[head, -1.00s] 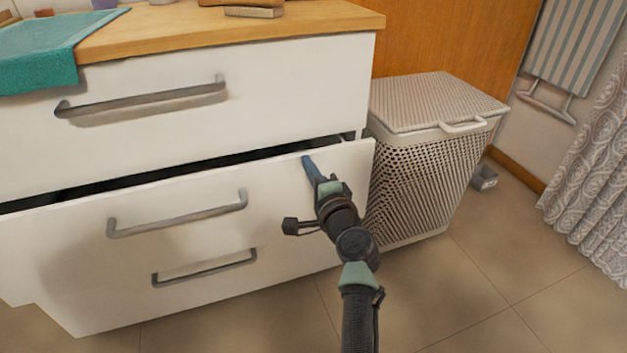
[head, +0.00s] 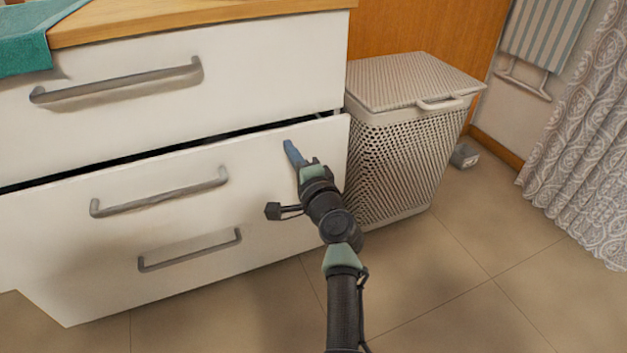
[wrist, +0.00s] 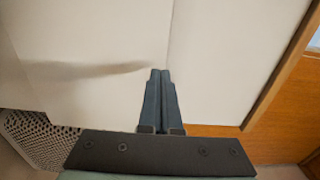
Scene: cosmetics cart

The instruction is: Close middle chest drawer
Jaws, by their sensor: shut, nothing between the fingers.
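The white chest of drawers (head: 120,130) fills the left of the head view. Its middle drawer (head: 255,170) has a grey bar handle (head: 160,194) and stands slightly open, with a dark gap along its top edge. My gripper (head: 288,145) is shut and empty, its blue fingertips at the upper right of the middle drawer's front, right of the handle. It looks to be touching the front, but contact itself is hard to see. In the wrist view, the closed fingers (wrist: 160,75) point at white panels; a seam runs up just beyond the tips.
The top drawer (head: 180,60) looks shut, and the lower handle (head: 190,250) is below. A white woven hamper (head: 400,150) stands close to the chest's right side. A patterned curtain (head: 585,140) hangs at far right. Tiled floor (head: 460,290) is clear at front right.

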